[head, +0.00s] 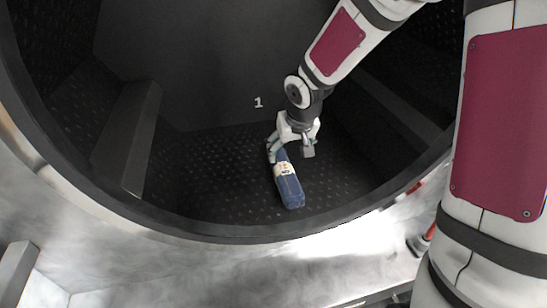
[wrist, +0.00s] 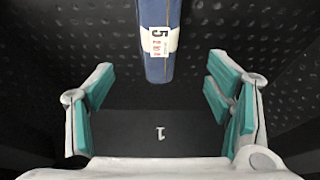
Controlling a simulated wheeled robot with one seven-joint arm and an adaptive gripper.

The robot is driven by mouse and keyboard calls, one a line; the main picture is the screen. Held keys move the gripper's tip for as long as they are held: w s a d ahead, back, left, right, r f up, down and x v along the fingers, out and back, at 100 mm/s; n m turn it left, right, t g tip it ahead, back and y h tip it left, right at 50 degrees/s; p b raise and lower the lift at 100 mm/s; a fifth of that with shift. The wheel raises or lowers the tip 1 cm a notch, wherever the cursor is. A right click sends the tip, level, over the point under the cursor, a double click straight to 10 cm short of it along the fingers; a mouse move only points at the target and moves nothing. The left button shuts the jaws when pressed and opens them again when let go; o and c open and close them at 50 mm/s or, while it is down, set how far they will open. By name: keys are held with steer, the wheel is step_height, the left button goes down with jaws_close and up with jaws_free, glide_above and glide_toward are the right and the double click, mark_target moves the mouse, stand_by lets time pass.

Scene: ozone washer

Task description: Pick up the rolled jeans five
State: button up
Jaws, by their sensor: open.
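The rolled jeans five (head: 289,187) are a dark blue roll with a white paper band. They lie on the dark perforated floor inside the round drum. In the wrist view the roll (wrist: 155,62) enters from the top, and its band shows a 5. My gripper (head: 291,150) is open over the far end of the roll. In the wrist view my gripper's two teal-padded fingers (wrist: 160,97) stand wide apart, with the roll's end between and slightly beyond them. Nothing is held.
The drum's dark rim (head: 250,233) curves around the opening. A raised rib (head: 141,135) stands on the drum's left side. A white number 1 (head: 258,103) marks the back wall. The floor left of the roll is bare.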

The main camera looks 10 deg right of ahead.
mark_target(285, 169)
steer(key=b+x, duration=0.1)
steer(key=x, duration=0.7)
steer(key=shift+a+f, duration=0.1)
steer(key=shift+a, duration=0.05)
steer(key=shift+x, duration=3.1)
steer(key=shift+s, duration=0.1)
steer(key=c, duration=1.5)
steer(key=shift+c, duration=0.3)
